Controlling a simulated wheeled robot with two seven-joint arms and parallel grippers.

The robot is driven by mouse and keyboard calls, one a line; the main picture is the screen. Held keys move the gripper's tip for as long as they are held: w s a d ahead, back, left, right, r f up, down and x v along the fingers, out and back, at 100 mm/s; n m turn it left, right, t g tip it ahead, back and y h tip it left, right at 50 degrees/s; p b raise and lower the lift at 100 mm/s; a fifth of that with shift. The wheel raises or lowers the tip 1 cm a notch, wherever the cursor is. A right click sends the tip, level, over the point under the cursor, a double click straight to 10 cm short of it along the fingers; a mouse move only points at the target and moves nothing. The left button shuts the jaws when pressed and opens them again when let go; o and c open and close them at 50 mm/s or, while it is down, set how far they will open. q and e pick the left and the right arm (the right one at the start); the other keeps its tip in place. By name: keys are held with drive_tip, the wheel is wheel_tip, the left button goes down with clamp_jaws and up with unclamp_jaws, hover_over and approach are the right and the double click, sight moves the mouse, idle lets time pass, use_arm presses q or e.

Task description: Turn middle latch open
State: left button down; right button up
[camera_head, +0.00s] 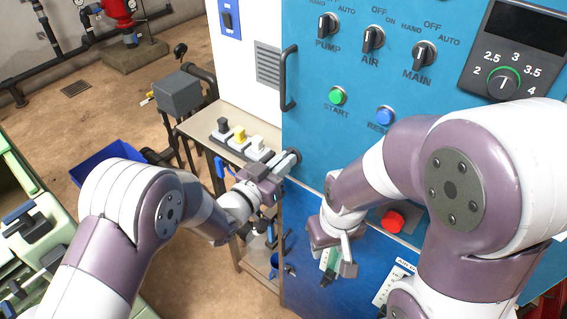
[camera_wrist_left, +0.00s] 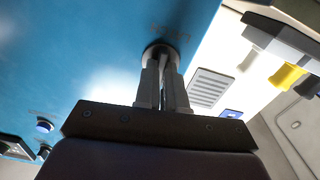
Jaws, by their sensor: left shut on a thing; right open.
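A dark round latch (camera_wrist_left: 157,50) sits on the blue cabinet face in the left wrist view. My left gripper (camera_wrist_left: 163,85) has its fingers closed on the latch's narrow handle. In the head view, my left gripper (camera_head: 287,163) reaches the left part of the blue cabinet (camera_head: 318,130), and a bit of the latch (camera_head: 294,155) shows by its fingertips. The fingers hide most of the handle, so I cannot tell its exact angle. My right gripper (camera_head: 338,262) is open and low in front of the cabinet, below the left one, with nothing seen held.
A black door handle (camera_head: 289,78) is above the latch. Knobs, a green button (camera_head: 337,95) and a blue button (camera_head: 385,116) are higher on the panel. A red button (camera_head: 393,222) is near my right arm. A side bench (camera_head: 196,127) carries several small switches.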

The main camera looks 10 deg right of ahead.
use_arm(q)
drive_tip(key=shift+w+a+f+n+b, duration=0.1)
drive_tip(key=shift+n+b, duration=0.4)
drive_tip(key=shift+n, duration=3.6)
drive_tip(key=shift+w+f+n+b, duration=0.1)
drive_tip(key=shift+n+b, duration=0.4)
drive_tip(key=shift+n, duration=3.6)
drive_tip(key=c, duration=1.2)
unclamp_jaws()
drive_tip(key=b+v, duration=0.3)
drive_tip(key=v, duration=0.9)
drive_tip(key=shift+s+a, duration=0.25)
drive_tip(key=shift+s, duration=0.05)
